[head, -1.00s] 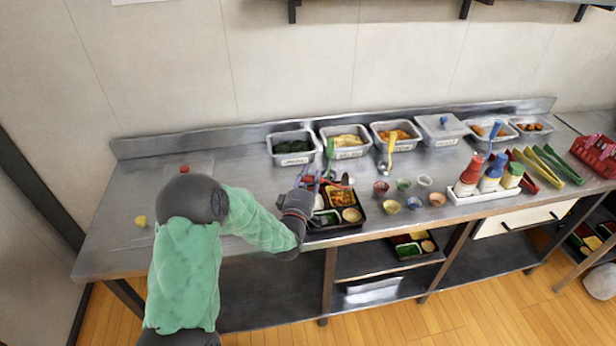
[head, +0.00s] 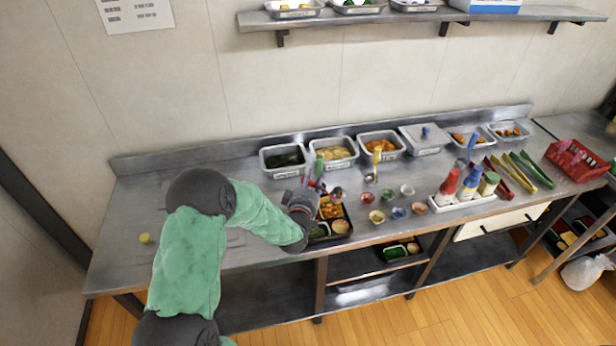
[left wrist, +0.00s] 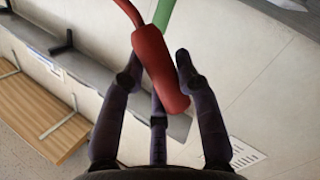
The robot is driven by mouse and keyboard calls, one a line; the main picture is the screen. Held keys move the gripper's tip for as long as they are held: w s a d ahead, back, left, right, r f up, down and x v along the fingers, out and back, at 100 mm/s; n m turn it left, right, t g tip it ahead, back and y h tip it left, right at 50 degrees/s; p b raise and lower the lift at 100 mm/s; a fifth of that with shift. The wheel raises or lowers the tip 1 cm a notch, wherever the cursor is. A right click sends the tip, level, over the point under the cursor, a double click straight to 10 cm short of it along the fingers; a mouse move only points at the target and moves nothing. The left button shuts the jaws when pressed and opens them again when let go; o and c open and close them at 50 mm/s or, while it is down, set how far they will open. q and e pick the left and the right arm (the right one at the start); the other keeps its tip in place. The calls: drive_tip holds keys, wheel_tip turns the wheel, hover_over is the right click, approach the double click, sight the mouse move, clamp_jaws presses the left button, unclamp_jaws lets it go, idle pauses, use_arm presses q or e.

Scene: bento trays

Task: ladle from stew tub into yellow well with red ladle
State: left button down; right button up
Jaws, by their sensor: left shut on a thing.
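My left gripper (head: 314,192) is above the back left part of the bento tray (head: 352,233). In the left wrist view its dark fingers (left wrist: 158,75) close around a red handle, the red ladle (left wrist: 162,72). The ladle's bowl is not clearly visible. The tray shows orange food in one compartment and a pale yellow well (head: 341,227) at its front right. Behind it stand metal tubs: one with dark greens (head: 284,160), one with yellow food (head: 333,152), one with orange chunks (head: 380,144), which looks like the stew tub. Labels are unreadable. My right gripper is out of view.
A green handle (head: 319,166) stands close beside my left gripper, and a yellow ladle (head: 377,158) is at the orange tub. Small bowls (head: 377,216) and a bottle rack (head: 463,203) lie to the right. The counter's left part is mostly clear.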

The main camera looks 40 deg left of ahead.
use_arm(q)
drive_tip(key=w+d+r+m+g+y+p, duration=0.1)
drive_tip(key=w+d+r+m+g+p, duration=0.3)
drive_tip(key=p, duration=1.5)
drive_tip(key=shift+w+d+r+m, duration=1.35)
drive_tip(key=shift+w+r+m, duration=0.15)
drive_tip(key=shift+w+r, duration=0.45)
drive_tip(key=shift+s, duration=0.1)
